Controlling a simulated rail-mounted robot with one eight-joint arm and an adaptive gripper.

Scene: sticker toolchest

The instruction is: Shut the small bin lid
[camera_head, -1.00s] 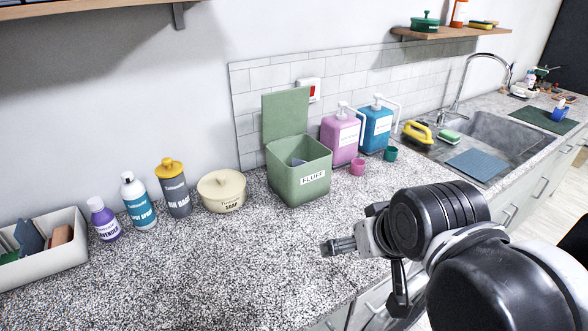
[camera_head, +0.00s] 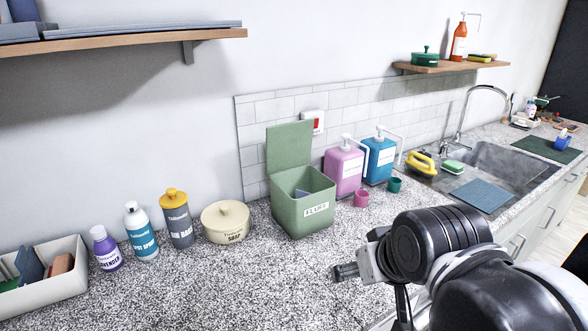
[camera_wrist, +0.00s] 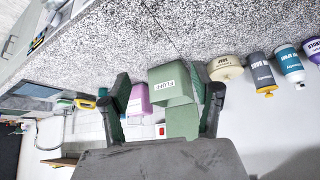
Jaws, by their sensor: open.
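The small green bin (camera_head: 304,211), labelled FLUFF, stands on the counter near the wall. Its green lid (camera_head: 290,147) is raised upright at the back, and something bluish shows inside. In the wrist view, which is upside down, the bin (camera_wrist: 170,84) and its lid (camera_wrist: 182,121) show between the fingers. My gripper (camera_head: 342,271) is in front of the bin and to its right, apart from it, over the counter's front part. In the wrist view my gripper (camera_wrist: 165,104) has its two dark fingers spread apart with nothing held.
A cream soap pot (camera_head: 228,223) stands just left of the bin, with several bottles farther left. A pink dispenser (camera_head: 343,171), a blue dispenser (camera_head: 379,160) and small cups stand to its right. The speckled counter (camera_head: 230,290) in front is clear.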

